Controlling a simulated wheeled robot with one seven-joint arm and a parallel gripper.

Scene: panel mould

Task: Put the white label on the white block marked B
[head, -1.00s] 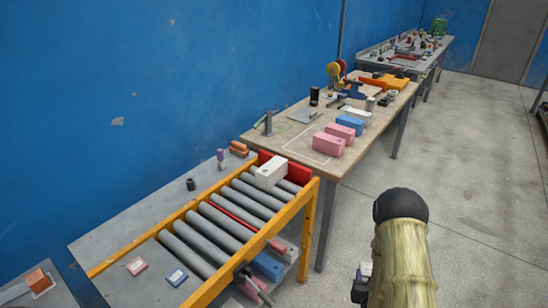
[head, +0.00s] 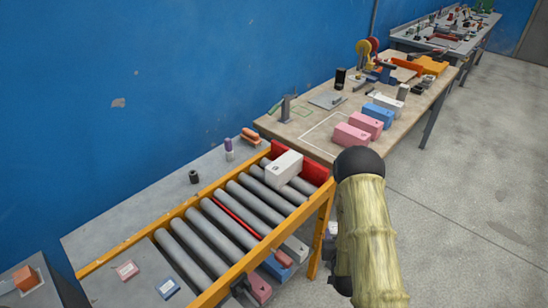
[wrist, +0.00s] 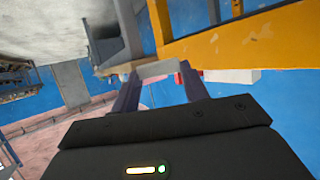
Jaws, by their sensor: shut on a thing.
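In the wrist view my gripper (wrist: 158,82) is shut on a thin white piece (wrist: 158,69), which looks like the white label. A white block (head: 284,167) sits on the rollers at the far end, against a red stop. It has a small dark mark on its near face, too small to read as a letter. Another white block (head: 386,102) stands on the wooden table behind the blue one. In the head view my gripper is mostly hidden behind my sleeved forearm, right of the roller conveyor.
The roller conveyor (head: 236,267) has orange rails. A red label (head: 126,270) and a blue label (head: 168,288) lie on the grey surface at left. Pink and blue blocks stand on the wooden table (head: 306,120). Pink, blue and pale pieces show below the front rail. Floor at right is clear.

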